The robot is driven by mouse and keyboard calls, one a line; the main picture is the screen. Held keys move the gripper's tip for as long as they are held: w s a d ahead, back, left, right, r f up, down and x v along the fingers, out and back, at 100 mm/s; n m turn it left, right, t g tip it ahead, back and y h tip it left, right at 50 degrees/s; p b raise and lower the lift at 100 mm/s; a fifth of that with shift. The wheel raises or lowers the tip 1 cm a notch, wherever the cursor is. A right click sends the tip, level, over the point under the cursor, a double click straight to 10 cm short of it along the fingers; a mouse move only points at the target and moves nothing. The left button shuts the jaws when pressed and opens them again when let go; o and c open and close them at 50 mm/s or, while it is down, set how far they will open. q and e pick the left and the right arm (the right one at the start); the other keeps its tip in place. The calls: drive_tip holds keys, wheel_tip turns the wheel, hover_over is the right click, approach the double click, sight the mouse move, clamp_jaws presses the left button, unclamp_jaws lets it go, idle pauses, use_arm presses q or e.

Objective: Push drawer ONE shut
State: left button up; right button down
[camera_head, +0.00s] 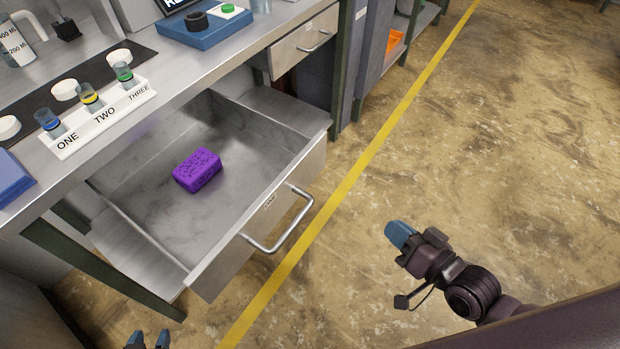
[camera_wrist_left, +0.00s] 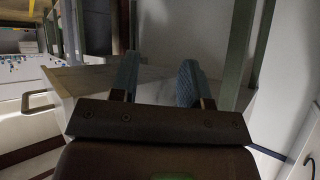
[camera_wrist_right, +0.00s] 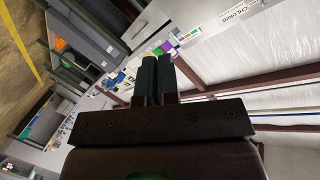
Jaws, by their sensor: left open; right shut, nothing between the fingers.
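A metal drawer (camera_head: 258,224) stands pulled far out under the workbench, with a purple sponge-like block (camera_head: 197,170) inside. Its front has a bar handle (camera_head: 283,232) and a small label too small to read, so I cannot tell its number. My left gripper (camera_head: 148,341) is open and empty at the bottom edge, left of and apart from the drawer front. A bar handle (camera_wrist_left: 40,101) shows at the left of the left wrist view. My right gripper (camera_head: 398,236) is shut and empty, over the floor to the right of the drawer handle.
Another drawer (camera_head: 305,41) farther along the bench looks shut. On the bench top are a white rack (camera_head: 100,119) marked ONE, TWO, THREE with vials, a blue tray (camera_head: 205,32) and a jug (camera_head: 14,45). A yellow line (camera_head: 365,160) crosses the floor, which is clear to the right.

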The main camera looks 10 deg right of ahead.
drive_tip(key=w+a+m+y+b, duration=0.3)
drive_tip(key=w+m+y+b, duration=0.1)
drive_tip(key=y+b, duration=0.1)
drive_tip(key=m+g+y, duration=0.1)
drive_tip(key=m, duration=0.2)
approach(306, 173)
drive_tip(key=x, duration=0.6)
drive_tip(key=shift+s+r, duration=0.1)
drive_tip(key=shift+r, duration=0.05)
drive_tip(key=shift+w+a, duration=0.4)
drive_tip(key=shift+a, duration=0.05)
use_arm(q)
wheel_tip(306, 173, down, 6)
drive_tip(key=s+g, duration=0.1)
use_arm(e)
drive_tip(key=shift+w+a, duration=0.15)
use_arm(q)
drive_tip(key=shift+s, duration=0.1)
use_arm(e)
drive_tip(key=shift+w+a, duration=0.1)
